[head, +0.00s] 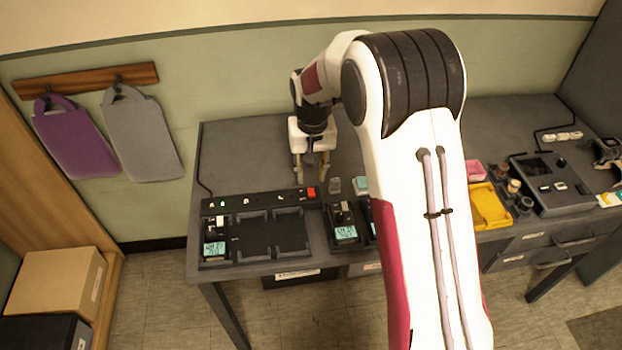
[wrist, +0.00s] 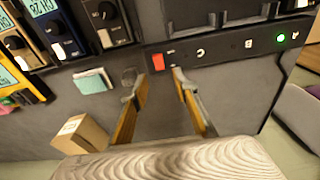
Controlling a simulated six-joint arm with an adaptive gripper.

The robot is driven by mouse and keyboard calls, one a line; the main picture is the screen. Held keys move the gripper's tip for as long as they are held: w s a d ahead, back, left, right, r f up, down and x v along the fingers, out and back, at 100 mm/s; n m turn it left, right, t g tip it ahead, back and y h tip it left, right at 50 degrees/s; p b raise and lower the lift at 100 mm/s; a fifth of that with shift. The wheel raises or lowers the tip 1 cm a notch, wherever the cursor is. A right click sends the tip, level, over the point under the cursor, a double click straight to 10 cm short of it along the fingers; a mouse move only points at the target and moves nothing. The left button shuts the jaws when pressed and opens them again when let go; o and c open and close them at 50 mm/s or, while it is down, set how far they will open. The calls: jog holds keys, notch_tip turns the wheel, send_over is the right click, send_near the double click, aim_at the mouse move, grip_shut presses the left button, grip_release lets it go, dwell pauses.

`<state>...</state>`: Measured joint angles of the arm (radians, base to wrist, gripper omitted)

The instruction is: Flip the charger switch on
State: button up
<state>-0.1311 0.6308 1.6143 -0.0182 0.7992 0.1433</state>
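The charger (head: 270,236) is a dark unit on the bench with a raised strip along its back. A red switch (head: 311,192) sits at the right end of that strip. In the wrist view the red switch (wrist: 158,62) is close ahead of the fingertips, beside small white markings; I cannot tell which way it is tipped. A green light (wrist: 281,38) glows at the strip's other end. My gripper (head: 311,180) points down just behind the strip. In the wrist view my gripper (wrist: 154,84) has its fingers apart with nothing between them.
A handheld unit with a lit display (head: 215,248) stands in the charger's left bay; other bays look empty. More display units (head: 345,232) stand just right. The bench behind the strip is clear at left.

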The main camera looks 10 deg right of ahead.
aim_at(312, 192)
notch_tip(312, 192, up, 7)
jog(key=shift+s+r, duration=0.2)
jog(key=shift+s, duration=0.2)
dwell(0.6)
jog(key=s+d+r+t, duration=0.1)
jog(key=s+r, duration=0.3)
jog(key=s, duration=0.7)
jog(key=s+d+r+t, duration=0.2)
jog(key=s+r, duration=0.3)
jog(key=s, duration=0.6)
jog(key=s+d+r+t, duration=0.1)
jog(key=s+d+r, duration=0.3)
jog(key=s, duration=0.8)
jog(key=shift+r, duration=0.15)
jog(key=shift+o, duration=0.6)
jog(key=shift+d, duration=0.1)
dwell(1.4)
